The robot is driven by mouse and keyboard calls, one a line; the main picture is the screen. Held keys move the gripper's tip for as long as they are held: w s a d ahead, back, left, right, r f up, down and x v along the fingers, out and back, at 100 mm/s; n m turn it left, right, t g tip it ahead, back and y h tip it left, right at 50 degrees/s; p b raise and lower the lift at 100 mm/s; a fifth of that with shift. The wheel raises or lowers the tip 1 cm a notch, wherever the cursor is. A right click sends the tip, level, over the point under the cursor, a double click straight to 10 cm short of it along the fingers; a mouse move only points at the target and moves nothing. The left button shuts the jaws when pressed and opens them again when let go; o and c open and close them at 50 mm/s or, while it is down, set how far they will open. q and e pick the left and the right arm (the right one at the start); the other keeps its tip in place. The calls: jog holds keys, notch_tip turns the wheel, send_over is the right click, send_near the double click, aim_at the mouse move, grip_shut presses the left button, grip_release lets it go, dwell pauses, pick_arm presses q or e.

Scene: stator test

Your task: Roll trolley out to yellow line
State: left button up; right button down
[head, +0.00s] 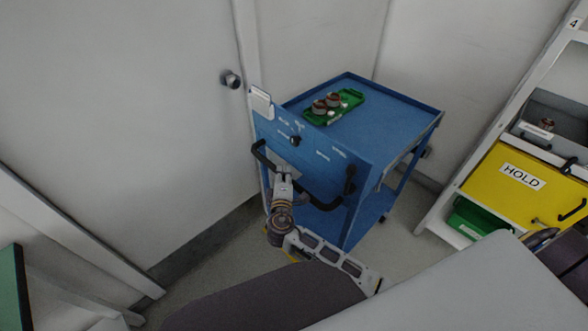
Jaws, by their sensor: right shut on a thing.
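The blue trolley (385,115) stands in the corner between the pale walls, next to a grey door. Its black handle (325,205) runs across the blue end panel (310,150) that faces me. My right gripper (284,176) is shut on the handle, left of its middle; the fingertips are partly hidden against the dark bar. I cannot make out a yellow line on the visible floor. My left gripper is not in view.
A green tray (345,103) with two copper-brown stators (320,108) lies on the trolley top. A white rack (480,150) with a yellow HOLD bin (515,185) and a green bin (470,222) stands close on the right. A door (130,120) with a knob is at left.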

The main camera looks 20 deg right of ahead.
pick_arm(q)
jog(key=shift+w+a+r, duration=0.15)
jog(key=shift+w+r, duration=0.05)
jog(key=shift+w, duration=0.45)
pick_arm(e)
jog(key=shift+s+a+f, duration=0.1)
jog(key=shift+s+a, duration=0.15)
jog(key=shift+a, duration=0.35)
jog(key=shift+s+a, duration=0.25)
jog(key=shift+a, duration=0.3)
jog(key=c, duration=1.3)
grip_release()
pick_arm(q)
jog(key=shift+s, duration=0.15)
pick_arm(e)
jog(key=shift+r, duration=0.2)
